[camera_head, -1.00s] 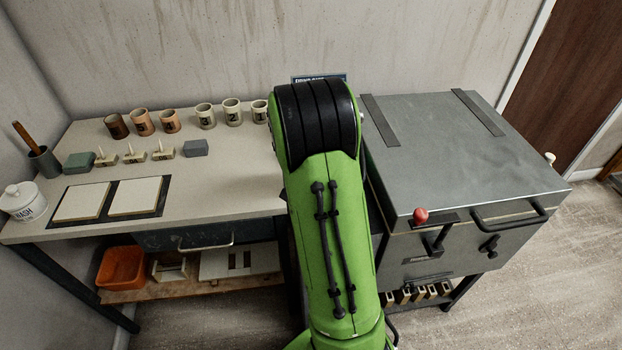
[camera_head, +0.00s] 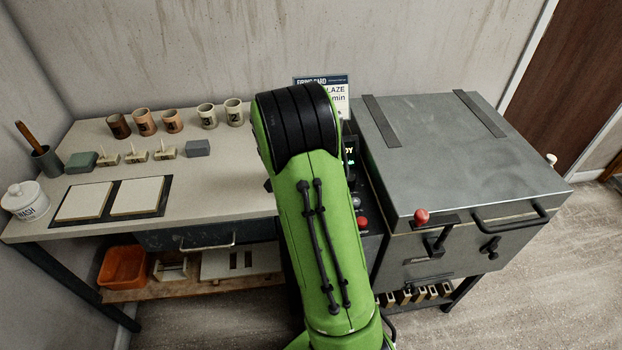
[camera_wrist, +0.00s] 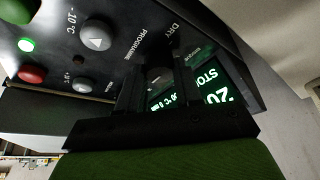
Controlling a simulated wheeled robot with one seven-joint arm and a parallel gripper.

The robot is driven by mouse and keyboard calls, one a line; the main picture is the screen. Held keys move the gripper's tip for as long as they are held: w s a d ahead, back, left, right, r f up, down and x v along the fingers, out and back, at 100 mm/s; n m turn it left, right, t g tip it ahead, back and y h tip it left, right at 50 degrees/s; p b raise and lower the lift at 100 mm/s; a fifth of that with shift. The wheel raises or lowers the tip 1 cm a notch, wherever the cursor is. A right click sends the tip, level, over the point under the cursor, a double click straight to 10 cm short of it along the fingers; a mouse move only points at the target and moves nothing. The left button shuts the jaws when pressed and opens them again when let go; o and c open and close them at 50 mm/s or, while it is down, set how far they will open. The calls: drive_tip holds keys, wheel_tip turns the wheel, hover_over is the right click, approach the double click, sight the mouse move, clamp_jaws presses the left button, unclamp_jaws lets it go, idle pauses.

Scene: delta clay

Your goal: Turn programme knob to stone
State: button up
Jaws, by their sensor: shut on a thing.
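In the wrist view the dark control panel (camera_wrist: 60,60) fills the upper left, tilted in the picture. The programme knob (camera_wrist: 158,74) sits beside the words PROGRAMME and DRY, between my gripper's (camera_wrist: 160,82) two dark fingers. My gripper is shut on this knob, and the fingers hide much of it. A lit display (camera_wrist: 208,88) beside it shows "STO" and "20", partly covered by a finger. In the head view my green arm hides the gripper and the knob; part of the panel (camera_head: 371,195) shows to its right.
Another knob (camera_wrist: 95,38) marked with °C, a smaller knob (camera_wrist: 83,84), a red button (camera_wrist: 32,73) and a lit green lamp (camera_wrist: 27,45) are close by on the panel. The grey kiln (camera_head: 460,150) stands right of my arm. A workbench (camera_head: 235,190) with cups is at left.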

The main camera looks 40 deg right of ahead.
drive_tip(key=o, duration=1)
drive_tip(key=p+v, duration=0.4)
drive_tip(key=v, duration=1.1)
drive_tip(key=shift+r+p, duration=0.35)
